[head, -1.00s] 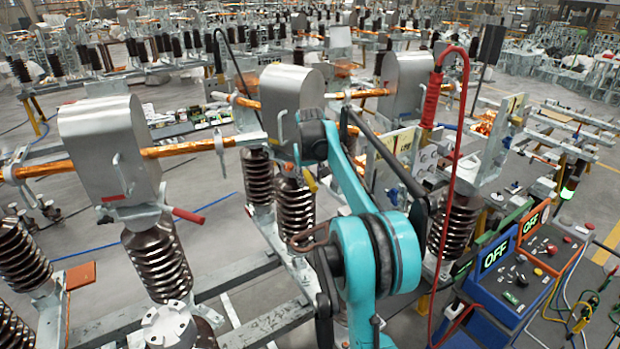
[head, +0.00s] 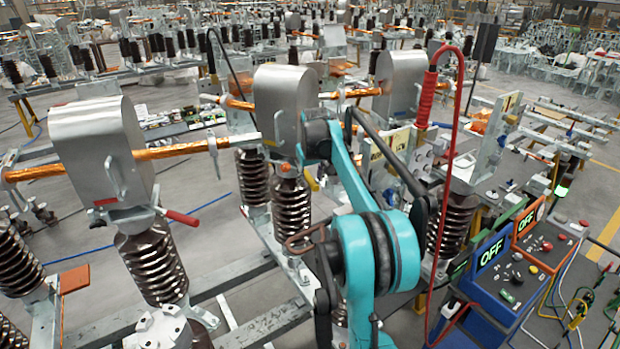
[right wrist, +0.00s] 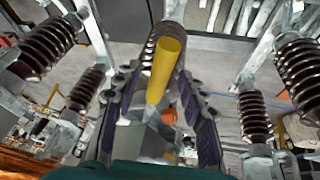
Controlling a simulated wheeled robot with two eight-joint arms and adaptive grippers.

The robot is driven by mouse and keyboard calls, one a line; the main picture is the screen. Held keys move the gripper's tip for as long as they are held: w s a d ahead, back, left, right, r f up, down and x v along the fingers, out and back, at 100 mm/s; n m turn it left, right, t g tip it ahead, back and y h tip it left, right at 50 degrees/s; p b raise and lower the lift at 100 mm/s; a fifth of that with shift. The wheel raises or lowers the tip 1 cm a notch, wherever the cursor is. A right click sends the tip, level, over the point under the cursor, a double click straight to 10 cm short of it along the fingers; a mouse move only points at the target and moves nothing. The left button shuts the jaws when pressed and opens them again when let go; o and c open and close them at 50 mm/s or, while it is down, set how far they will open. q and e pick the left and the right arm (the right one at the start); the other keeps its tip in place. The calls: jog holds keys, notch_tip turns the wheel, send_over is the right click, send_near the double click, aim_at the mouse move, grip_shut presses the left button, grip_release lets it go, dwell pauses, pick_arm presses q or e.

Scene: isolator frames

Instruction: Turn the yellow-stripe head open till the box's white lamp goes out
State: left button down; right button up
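The middle grey hooded head (head: 283,105) stands on brown ribbed insulators. A small yellow piece (head: 311,181) shows below it, beside my teal right arm. In the right wrist view a yellow handle (right wrist: 165,68) lies between the two dark fingers of my right gripper (right wrist: 160,82). The fingers stand apart, with a gap seen on both sides of the handle. In the head view the right gripper's fingers are mostly hidden by the arm. A blue box (head: 510,285) at the right shows OFF. I cannot make out a white lamp surely. My left gripper is not in view.
A left hooded head (head: 98,150) has a red handle (head: 182,217); another hooded head (head: 400,85) stands at right. Copper bars (head: 160,152) run beside them. A red cable (head: 447,190) hangs right of my arm. An orange box (head: 545,245) also shows OFF.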

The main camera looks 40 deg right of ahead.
jog(key=shift+r, duration=0.1)
jog(key=v, duration=1.1)
jog(key=shift+s+r, duration=0.2)
jog(key=shift+r, duration=0.15)
